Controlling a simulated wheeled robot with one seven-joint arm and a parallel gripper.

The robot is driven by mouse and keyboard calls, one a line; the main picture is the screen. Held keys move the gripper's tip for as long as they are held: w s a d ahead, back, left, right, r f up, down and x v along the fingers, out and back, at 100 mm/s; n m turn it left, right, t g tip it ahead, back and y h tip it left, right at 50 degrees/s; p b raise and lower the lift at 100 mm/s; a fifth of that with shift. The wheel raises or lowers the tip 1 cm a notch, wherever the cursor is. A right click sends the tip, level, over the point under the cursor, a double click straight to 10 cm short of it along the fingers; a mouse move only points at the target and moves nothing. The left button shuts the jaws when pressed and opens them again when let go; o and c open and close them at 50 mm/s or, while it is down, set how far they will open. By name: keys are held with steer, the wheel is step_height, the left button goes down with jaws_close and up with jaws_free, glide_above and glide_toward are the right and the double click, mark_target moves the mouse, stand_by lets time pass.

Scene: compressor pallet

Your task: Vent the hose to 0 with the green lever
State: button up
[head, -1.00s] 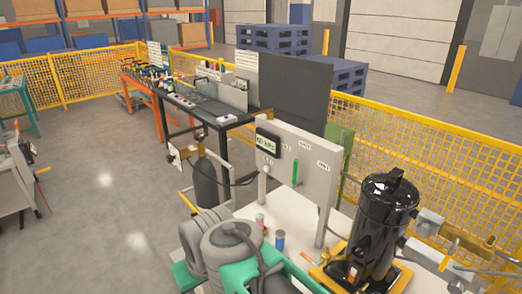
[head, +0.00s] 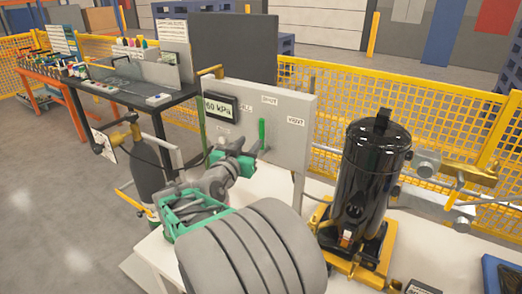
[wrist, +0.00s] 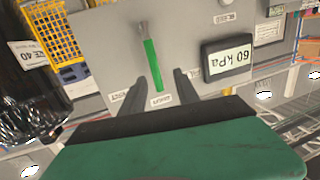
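The green lever (head: 262,135) stands roughly upright on the front of a grey panel (head: 285,150). The panel's display (head: 221,107) reads 60 kPa. In the wrist view the panel appears upside down; the green lever (wrist: 152,65) runs from its pivot toward a white label, and the display (wrist: 229,60) also reads 60 kPa. My gripper (wrist: 162,82) is open, its two dark fingers apart with the lever's end showing between them; contact cannot be told. In the head view my gripper (head: 242,158) is just left of the lever and partly hidden by my arm.
A black cylindrical compressor (head: 370,185) stands right of the panel on a yellow base. A dark gas bottle (head: 147,180) stands to the left. A black workbench (head: 130,95) and yellow mesh fence (head: 400,115) lie behind. My arm fills the front middle.

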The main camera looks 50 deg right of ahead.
mark_target(261, 131)
steer(key=shift+s+d+r+h+p, duration=0.15)
steer(key=shift+d+r+h+p, duration=0.15)
steer(key=shift+d, duration=0.3)
steer(key=shift+s+d+r+h+p, duration=0.15)
steer(key=shift+d+r+h, duration=0.1)
steer(key=shift+d, duration=0.3)
steer(key=p+x, duration=0.1)
steer(key=x, duration=0.5)
steer(key=shift+w+d+f+p, duration=0.15)
steer(key=shift+d+f+p, duration=0.05)
steer(key=shift+p, duration=0.1)
steer(key=shift+c, duration=0.2)
jaws_close()
